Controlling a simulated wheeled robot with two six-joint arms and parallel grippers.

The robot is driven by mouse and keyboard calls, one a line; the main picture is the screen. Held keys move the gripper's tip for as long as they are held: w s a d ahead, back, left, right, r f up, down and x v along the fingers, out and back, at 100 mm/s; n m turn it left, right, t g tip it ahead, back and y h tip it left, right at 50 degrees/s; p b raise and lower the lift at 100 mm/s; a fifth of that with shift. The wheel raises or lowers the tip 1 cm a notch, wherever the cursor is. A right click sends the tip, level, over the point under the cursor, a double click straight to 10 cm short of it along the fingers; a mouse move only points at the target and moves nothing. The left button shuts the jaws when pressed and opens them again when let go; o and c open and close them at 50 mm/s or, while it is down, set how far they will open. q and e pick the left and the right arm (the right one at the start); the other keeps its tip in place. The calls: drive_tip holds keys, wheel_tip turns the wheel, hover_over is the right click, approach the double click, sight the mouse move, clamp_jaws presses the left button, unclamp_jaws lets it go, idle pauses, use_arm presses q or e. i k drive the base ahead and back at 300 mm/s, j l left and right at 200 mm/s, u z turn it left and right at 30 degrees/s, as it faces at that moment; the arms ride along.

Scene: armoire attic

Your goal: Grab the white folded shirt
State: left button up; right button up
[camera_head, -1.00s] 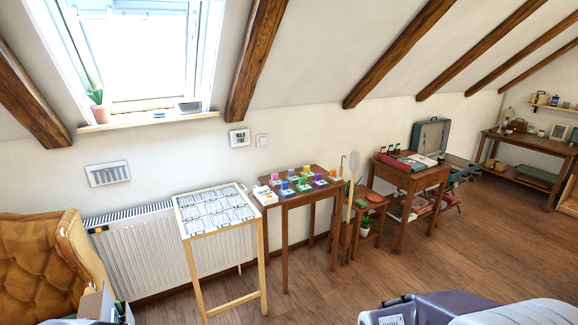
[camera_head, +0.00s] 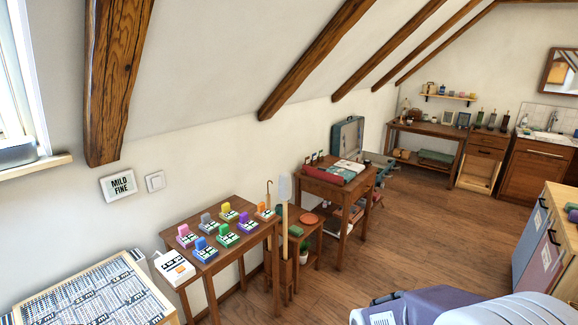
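A small white flat item (camera_head: 349,166) lies on the brown side table (camera_head: 325,178) in the middle distance, right of a red item (camera_head: 323,174). It may be the white folded shirt, but it is too small to tell. An open teal suitcase (camera_head: 347,137) stands just behind it. Neither of my grippers is in view.
A table with several coloured blocks (camera_head: 172,247) stands nearer, left of the side table. A small stool (camera_head: 313,231) sits between them. A wooden cabinet (camera_head: 556,240) is at the right. The wooden floor (camera_head: 410,245) in the middle is clear.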

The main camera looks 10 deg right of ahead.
sight(353, 167)
drive_tip(key=i+l+z, duration=0.4)
drive_tip(key=i, duration=0.15)
drive_tip(key=i+l+z, duration=0.1)
drive_tip(key=i+z, duration=0.25)
drive_tip(key=i, duration=0.2)
drive_tip(key=i+z, duration=0.4)
drive_tip(key=i, duration=0.2)
drive_tip(key=i+j+z, duration=0.15)
drive_tip(key=i+z, duration=0.25)
drive_tip(key=i, duration=0.15)
drive_tip(key=i+l+u, duration=0.15)
drive_tip(key=i+u, duration=0.25)
drive_tip(key=i, duration=0.25)
drive_tip(key=i+l+u, duration=0.4)
drive_tip(key=i, duration=0.25)
drive_tip(key=i+l+u, duration=0.35)
drive_tip(key=i+l, duration=0.2)
drive_tip(key=i+l+u, duration=0.55)
drive_tip(key=l+u, duration=0.3)
drive_tip(key=i+l+u, duration=0.2)
drive_tip(key=l+u, duration=0.2)
